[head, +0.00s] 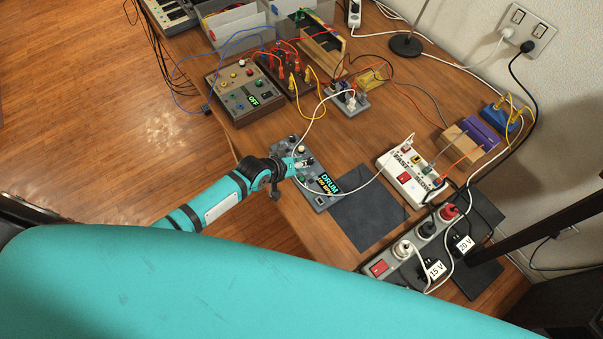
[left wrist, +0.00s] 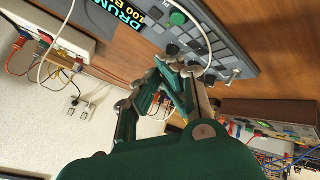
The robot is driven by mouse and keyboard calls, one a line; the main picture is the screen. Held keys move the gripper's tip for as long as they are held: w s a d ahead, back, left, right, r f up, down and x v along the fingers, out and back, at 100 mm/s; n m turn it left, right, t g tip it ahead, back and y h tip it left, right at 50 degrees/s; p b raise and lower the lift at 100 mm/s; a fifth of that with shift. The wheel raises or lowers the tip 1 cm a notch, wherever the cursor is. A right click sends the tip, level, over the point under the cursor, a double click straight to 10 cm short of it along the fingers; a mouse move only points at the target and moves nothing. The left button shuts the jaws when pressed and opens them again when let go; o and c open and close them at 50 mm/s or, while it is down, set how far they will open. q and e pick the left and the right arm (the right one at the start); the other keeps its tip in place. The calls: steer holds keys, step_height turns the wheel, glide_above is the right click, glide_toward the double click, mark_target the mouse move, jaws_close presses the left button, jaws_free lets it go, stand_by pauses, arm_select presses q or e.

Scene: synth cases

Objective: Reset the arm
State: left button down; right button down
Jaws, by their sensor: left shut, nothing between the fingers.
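My left gripper (head: 300,163) reaches in from the left in the head view. It is shut and empty, with its tips over the upper part of a grey drum machine (head: 321,186) labelled DRUM. In the left wrist view the shut fingers (left wrist: 178,66) lie close to the knobs and pads of the drum machine (left wrist: 235,62); I cannot tell whether they touch it. A white cable (head: 326,194) loops over the drum machine near the fingers. My right gripper is not in view.
A dark mat (head: 368,219) lies right of the drum machine. A grey box with a green display (head: 240,93) and cabled modules crowd the back. Loose cables cross the table (head: 260,141).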

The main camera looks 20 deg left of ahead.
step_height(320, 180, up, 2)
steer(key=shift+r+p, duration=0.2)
steer(key=shift+p, duration=0.6)
